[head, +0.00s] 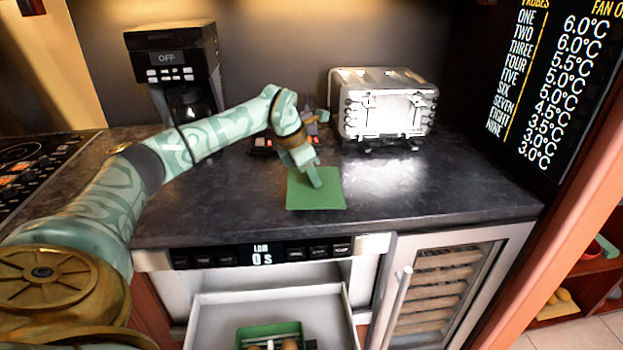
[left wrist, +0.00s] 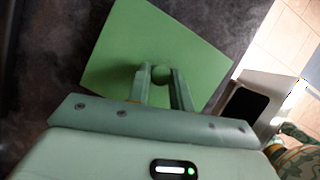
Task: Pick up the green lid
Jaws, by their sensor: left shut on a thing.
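The green lid (head: 328,196) is a flat square plate at the counter's front part, below the toaster. In the left wrist view the lid (left wrist: 125,50) fills the upper middle, with a small round knob (left wrist: 161,74) on it. My left gripper (head: 314,180) reaches down onto the lid from above. In the left wrist view its two fingers (left wrist: 161,80) are closed around the knob. I cannot tell whether the lid rests on the counter or is slightly raised. My right gripper is not in view.
A toaster (head: 383,104) and a coffee maker (head: 178,70) stand at the back of the dark counter (head: 440,185). Below, an open microwave drawer (head: 222,312) holds a green container (head: 270,330). The counter right of the lid is clear.

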